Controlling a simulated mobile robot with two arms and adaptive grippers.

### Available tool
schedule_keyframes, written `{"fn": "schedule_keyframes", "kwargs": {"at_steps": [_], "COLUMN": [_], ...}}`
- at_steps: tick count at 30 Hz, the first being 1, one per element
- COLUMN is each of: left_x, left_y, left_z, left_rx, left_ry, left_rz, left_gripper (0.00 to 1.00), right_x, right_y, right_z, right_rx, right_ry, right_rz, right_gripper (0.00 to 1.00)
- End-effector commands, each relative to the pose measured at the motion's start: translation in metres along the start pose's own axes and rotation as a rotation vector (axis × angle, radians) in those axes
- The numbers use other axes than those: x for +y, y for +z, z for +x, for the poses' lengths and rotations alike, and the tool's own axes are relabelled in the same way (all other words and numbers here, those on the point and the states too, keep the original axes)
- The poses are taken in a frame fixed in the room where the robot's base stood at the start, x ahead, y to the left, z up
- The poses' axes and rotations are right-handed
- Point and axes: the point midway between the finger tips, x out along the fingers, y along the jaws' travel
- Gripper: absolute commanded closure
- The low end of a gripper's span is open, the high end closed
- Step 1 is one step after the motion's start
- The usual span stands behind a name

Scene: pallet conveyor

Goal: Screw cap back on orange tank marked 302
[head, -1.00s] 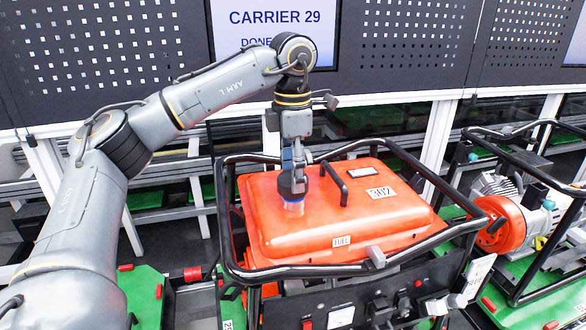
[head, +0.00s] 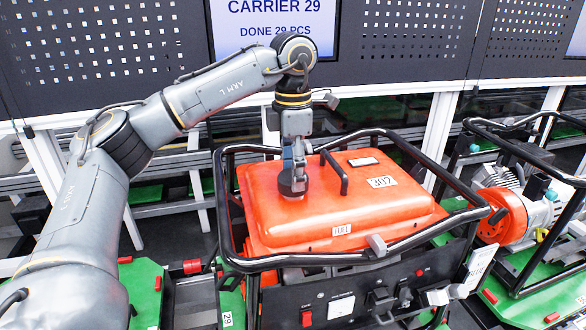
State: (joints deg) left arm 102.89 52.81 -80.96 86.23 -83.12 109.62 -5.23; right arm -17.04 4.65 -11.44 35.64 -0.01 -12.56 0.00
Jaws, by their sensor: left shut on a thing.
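The orange tank (head: 335,210) with the 302 label (head: 382,181) and a FUEL label (head: 342,229) sits inside a black tube frame. My left gripper (head: 293,172) points straight down over the tank's left part, left of the black handle (head: 334,172). It is shut on a dark round cap (head: 292,187), which is upright and low against the tank top. The filler neck is hidden beneath the cap, so I cannot tell how far the thread is engaged. My right gripper is not in view.
The black frame tube (head: 228,210) rings the tank closely. A second framed machine with an orange housing (head: 502,213) stands at the right. Green carriers (head: 145,285) lie below. A screen (head: 272,28) reads CARRIER 29, DONE 29 PCS.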

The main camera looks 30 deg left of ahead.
Motion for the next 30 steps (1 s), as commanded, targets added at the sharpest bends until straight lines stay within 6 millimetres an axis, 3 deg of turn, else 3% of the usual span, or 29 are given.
{"fn": "schedule_keyframes", "kwargs": {"at_steps": [2,3,6,20,30], "left_x": [0.0,0.0,0.0,0.0,0.0], "left_y": [0.0,0.0,0.0,0.0,0.001], "left_z": [0.001,0.001,0.001,-0.008,-0.074], "left_rx": [0.0,0.0,0.0,-0.001,-0.001], "left_ry": [0.0,0.0,0.0,0.001,0.004], "left_rz": [0.0,0.0,0.0,0.0,-0.001], "left_gripper": [0.72,0.35,0.15,0.15,0.15], "right_x": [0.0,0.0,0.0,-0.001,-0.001], "right_y": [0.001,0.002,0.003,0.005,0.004], "right_z": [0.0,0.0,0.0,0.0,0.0], "right_rx": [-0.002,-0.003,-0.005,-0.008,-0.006], "right_ry": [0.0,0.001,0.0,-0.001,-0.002], "right_rz": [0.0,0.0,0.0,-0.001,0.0], "right_gripper": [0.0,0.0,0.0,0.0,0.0]}}
